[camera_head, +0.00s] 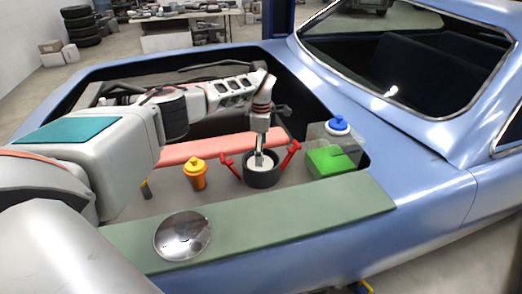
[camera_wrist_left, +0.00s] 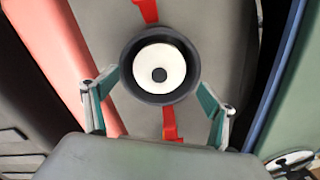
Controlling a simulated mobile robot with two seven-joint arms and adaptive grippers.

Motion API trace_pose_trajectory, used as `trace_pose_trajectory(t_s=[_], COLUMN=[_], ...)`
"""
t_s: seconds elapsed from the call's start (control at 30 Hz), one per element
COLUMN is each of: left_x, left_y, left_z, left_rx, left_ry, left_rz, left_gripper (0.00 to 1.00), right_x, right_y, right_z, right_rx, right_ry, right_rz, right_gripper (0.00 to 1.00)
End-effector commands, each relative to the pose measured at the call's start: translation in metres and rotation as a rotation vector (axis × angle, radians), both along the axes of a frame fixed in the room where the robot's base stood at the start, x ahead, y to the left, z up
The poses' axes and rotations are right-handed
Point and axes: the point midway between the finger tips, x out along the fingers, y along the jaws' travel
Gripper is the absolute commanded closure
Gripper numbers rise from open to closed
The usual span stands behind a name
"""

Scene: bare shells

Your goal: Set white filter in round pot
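The round pot (camera_head: 262,181) is dark and has red handles (camera_head: 290,153) on its sides. It stands on the grey surface inside the car's bay, and it also shows in the left wrist view (camera_wrist_left: 130,72). The white filter (camera_wrist_left: 174,62), a white disc with a dark centre, lies within the pot's rim and looks level. My left gripper (camera_head: 259,158) points down over the pot. In the left wrist view its two fingers (camera_wrist_left: 157,88) are spread apart with nothing gripped, near either side of the pot. My right gripper is not seen.
A clear box with a green block (camera_head: 328,161) and a blue-topped item (camera_head: 338,125) are at right. A shiny disc (camera_head: 183,236) lies on the green front strip (camera_head: 300,220). A pink strip (camera_head: 195,148) lies behind.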

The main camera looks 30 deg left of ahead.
Motion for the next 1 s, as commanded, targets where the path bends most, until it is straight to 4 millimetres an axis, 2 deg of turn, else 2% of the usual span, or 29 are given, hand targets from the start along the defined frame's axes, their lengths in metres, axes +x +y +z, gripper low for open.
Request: trace_pose_trajectory(t_s=[0.23, 0.37, 0.8, 1.0], left_x=[0.000, 0.001, 0.001, 0.001], left_y=[0.000, 0.001, 0.001, 0.000], left_z=[0.002, 0.013, 0.101, 0.126], left_rx=[0.000, 0.000, 0.001, 0.001], left_ry=[-0.001, -0.002, -0.004, -0.002], left_rz=[0.000, 0.001, 0.000, 0.000], left_gripper=[0.16, 0.16, 0.16, 0.16], right_x=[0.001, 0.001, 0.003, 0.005], right_y=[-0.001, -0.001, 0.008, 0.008], right_z=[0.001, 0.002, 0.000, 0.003], right_rx=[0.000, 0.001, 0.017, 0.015], right_ry=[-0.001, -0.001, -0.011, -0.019], right_rz=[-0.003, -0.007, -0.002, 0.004], right_gripper=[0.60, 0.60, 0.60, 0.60])
